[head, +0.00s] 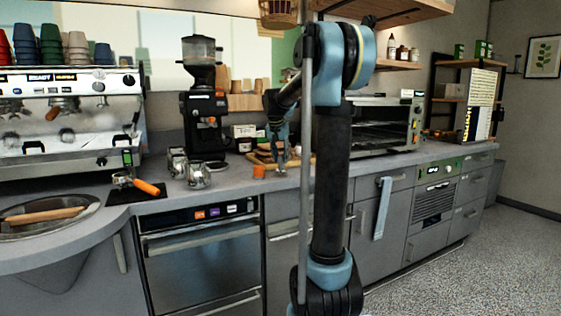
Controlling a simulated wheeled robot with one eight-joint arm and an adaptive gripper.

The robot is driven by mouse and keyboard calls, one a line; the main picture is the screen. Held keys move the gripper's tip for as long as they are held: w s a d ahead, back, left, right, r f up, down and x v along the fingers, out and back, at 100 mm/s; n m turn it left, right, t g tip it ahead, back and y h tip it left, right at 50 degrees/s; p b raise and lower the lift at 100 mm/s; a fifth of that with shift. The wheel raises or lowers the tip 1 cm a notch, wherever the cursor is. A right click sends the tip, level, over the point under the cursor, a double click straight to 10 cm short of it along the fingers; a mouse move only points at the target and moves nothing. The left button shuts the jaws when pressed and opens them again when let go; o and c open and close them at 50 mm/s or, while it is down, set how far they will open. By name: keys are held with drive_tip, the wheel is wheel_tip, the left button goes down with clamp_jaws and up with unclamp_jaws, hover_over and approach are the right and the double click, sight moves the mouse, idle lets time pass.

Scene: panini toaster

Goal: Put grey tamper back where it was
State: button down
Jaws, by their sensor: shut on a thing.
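My gripper (281,160) hangs fingers-down over the counter, in front of a wooden board, left of my upright arm link. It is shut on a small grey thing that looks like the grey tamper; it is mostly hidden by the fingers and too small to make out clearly. I cannot tell whether it touches the counter or board. A black mat (112,196) lies at the counter's front edge at left. A portafilter with an orange handle (147,187) rests on it.
Metal jugs (198,174) stand right of the mat, below the black grinder (204,110). A small orange cup (259,171) is just left of my gripper. The espresso machine (68,110) is at left, the panini toaster (375,125) at right. A sink (85,201) is front left.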

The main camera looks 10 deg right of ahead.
drive_tip(key=shift+f, duration=0.65)
drive_tip(key=c, duration=1.2)
unclamp_jaws()
drive_tip(key=shift+r, duration=0.1)
drive_tip(key=v, duration=1.2)
drive_tip(key=shift+a, duration=0.1)
drive_tip(key=s+f+n, duration=0.2)
drive_tip(key=s+f, duration=0.9)
drive_tip(key=s, duration=0.2)
drive_tip(key=s+d+f+n+g+y, duration=0.1)
drive_tip(key=s+f, duration=1)
drive_tip(key=s, duration=0.2)
drive_tip(key=s+d+f+n+y, duration=0.1)
drive_tip(key=s+f+n, duration=0.1)
drive_tip(key=s+f, duration=0.9)
drive_tip(key=shift+s+d+f+n+g, duration=0.1)
drive_tip(key=shift+s+n+g, duration=0.1)
drive_tip(key=shift+s, duration=0.55)
drive_tip(key=shift+s+d+n+g, duration=0.1)
drive_tip(key=shift+s+g, duration=0.1)
drive_tip(key=shift+s, duration=0.5)
